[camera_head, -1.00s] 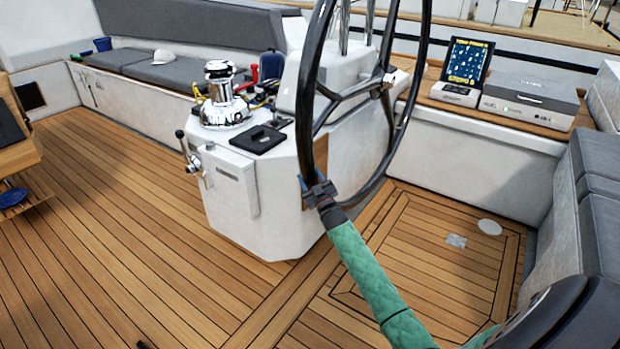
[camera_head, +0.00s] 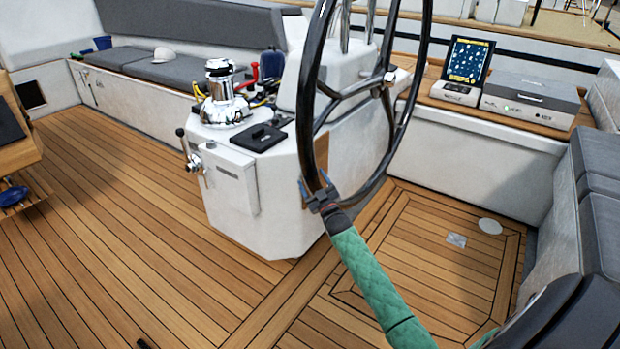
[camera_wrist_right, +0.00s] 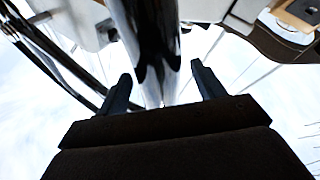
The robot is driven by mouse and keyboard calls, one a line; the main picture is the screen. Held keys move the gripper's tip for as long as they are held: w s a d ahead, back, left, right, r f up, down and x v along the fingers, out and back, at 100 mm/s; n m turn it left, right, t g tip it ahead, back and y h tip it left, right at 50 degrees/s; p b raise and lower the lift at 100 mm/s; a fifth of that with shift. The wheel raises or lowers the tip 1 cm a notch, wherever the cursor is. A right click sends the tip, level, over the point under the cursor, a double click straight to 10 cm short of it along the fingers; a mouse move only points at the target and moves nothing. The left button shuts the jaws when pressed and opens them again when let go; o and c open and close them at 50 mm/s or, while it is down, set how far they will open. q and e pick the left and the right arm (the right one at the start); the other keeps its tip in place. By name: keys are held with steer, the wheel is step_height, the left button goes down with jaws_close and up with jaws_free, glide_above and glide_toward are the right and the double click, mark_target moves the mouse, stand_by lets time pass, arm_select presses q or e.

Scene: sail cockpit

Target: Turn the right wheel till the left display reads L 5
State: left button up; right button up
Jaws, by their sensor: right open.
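The right wheel (camera_head: 309,85) is a large black rim with dark spokes, standing in front of the white pedestal. My right gripper (camera_head: 315,192), on a green-sleeved arm, is at the rim's lower left part. In the right wrist view the two fingers (camera_wrist_right: 162,85) stand apart, with the glossy rim (camera_wrist_right: 150,35) between them and a gap on each side. No left display reading can be made out in these views. My left gripper does not show clearly; only a small dark piece lies at the bottom edge of the head view.
The white pedestal (camera_head: 235,190) with a chrome winch (camera_head: 222,90) and a black pad (camera_head: 259,138) stands behind the wheel. A lit screen (camera_head: 466,62) and a grey box (camera_head: 530,97) sit on the right ledge. Grey seats (camera_head: 598,160) line the right side. The teak floor at left is clear.

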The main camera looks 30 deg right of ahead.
steer(key=v, duration=0.5)
steer(key=shift+s+a+f, duration=0.1)
steer(key=shift+a, duration=0.05)
stand_by(0.3)
